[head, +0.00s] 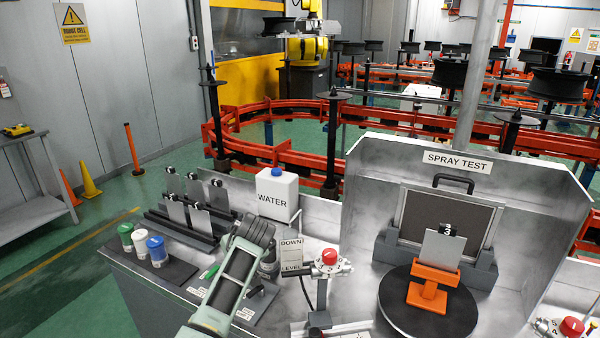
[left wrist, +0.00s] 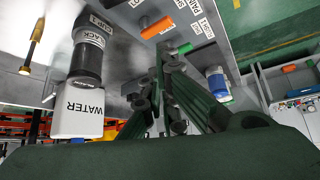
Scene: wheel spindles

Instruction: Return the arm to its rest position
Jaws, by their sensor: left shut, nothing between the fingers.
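My left arm (head: 235,272) reaches up from the bottom of the head view, over the near part of the metal bench. Its gripper is mostly hidden behind the arm there. In the left wrist view, which is turned upside down, my left gripper (left wrist: 161,60) shows dark green fingers drawn together with nothing between them. It is apart from the white WATER container (head: 277,195), which also shows in the left wrist view (left wrist: 78,112). My right gripper is in neither view.
Green, white and blue cups (head: 157,250) stand left of my arm. Grey plates in a rack (head: 190,210) are behind it. A red-knobbed post (head: 326,270) stands to the right. An orange stand with a grey plate (head: 436,280) sits on the black turntable (head: 400,315).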

